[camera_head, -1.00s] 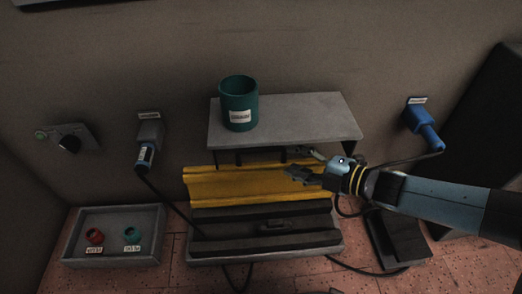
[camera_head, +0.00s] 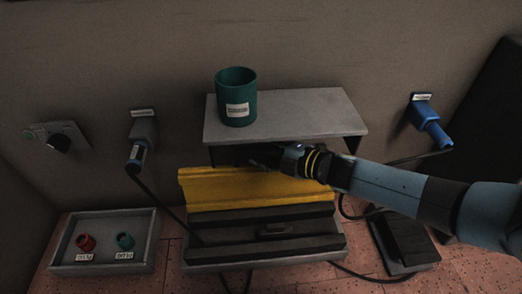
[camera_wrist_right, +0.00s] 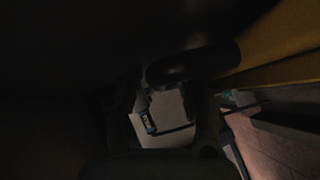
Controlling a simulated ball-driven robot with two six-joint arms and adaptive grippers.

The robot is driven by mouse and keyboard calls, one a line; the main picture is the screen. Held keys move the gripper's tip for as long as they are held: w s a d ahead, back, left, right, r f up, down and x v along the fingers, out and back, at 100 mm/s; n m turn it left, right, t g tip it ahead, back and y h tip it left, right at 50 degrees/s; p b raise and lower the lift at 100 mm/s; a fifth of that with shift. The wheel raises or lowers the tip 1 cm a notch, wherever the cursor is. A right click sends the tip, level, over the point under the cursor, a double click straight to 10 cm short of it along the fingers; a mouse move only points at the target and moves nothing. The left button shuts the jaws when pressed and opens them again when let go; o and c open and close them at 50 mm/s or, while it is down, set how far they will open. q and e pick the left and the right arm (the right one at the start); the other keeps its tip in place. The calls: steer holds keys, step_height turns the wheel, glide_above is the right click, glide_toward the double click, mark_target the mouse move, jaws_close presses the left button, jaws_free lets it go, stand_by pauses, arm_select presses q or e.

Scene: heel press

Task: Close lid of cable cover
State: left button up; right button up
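The cable cover (camera_head: 262,247) is a black channel base on the floor below the shelf. Its yellow lid (camera_head: 225,190) stands raised along the back edge, tilted up, so the channel is open. The lid also shows at the upper right of the right wrist view (camera_wrist_right: 275,45). My right gripper (camera_head: 258,156) is under the shelf, behind the upper edge of the lid. Its fingers are dark and partly hidden in shadow, so I cannot tell whether they are open or shut. The right wrist view is very dark. My left gripper is not in view.
A grey shelf (camera_head: 300,112) with a green canister (camera_head: 237,97) on it is just above my right gripper. A grey tray (camera_head: 105,222) holds a red and a green part at the left. A black pedal (camera_head: 406,240) is at the right. Cables run around the cover.

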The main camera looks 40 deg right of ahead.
stand_by(0.3)
jaws_close()
steer(key=shift+w, duration=0.1)
